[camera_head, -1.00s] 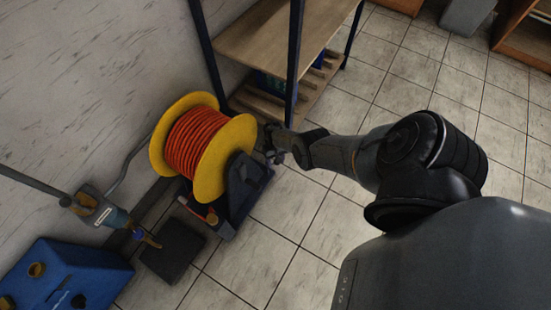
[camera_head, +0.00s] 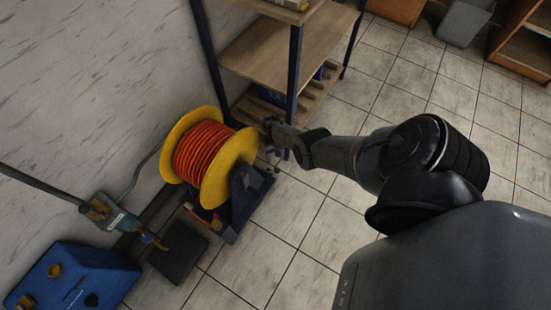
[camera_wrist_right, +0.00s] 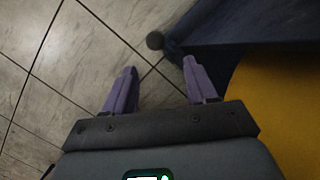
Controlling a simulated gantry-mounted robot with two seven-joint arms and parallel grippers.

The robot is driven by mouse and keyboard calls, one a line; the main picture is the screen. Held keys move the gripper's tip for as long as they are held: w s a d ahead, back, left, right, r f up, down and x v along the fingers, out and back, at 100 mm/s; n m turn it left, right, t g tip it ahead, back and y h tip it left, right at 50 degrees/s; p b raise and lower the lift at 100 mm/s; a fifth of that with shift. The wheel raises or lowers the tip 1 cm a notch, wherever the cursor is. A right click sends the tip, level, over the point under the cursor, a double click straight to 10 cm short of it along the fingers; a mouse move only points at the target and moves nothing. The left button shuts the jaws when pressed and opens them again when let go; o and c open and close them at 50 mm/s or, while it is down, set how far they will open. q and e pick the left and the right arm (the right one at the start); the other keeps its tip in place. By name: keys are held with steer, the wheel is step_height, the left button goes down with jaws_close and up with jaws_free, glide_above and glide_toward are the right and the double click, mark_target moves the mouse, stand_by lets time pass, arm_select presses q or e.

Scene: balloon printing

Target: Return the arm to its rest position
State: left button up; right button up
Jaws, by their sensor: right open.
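My right arm reaches in from the right in the head view. Its gripper (camera_head: 273,153) is beside the right side of the cable reel, close to the reel's dark stand. In the right wrist view, the gripper (camera_wrist_right: 160,88) has its two purple fingers apart with nothing between them, above the tiled floor. The yellow flange (camera_wrist_right: 275,110) of the reel is close on the right in that view. The orange cable reel (camera_head: 203,150) has yellow flanges and sits on a dark blue stand (camera_head: 250,195). My left gripper is not in view.
A shelf unit (camera_head: 290,62) with wooden boards and dark posts stands beyond the gripper. A blue box (camera_head: 75,280), a dark flat plate (camera_head: 177,252) and a wall-side tool (camera_head: 113,213) are at lower left. Tiled floor (camera_head: 300,215) is clear below the arm.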

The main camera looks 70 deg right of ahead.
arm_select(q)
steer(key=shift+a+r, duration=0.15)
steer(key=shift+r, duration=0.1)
arm_select(e)
steer(key=shift+d+r, duration=0.1)
steer(key=shift+r, duration=0.35)
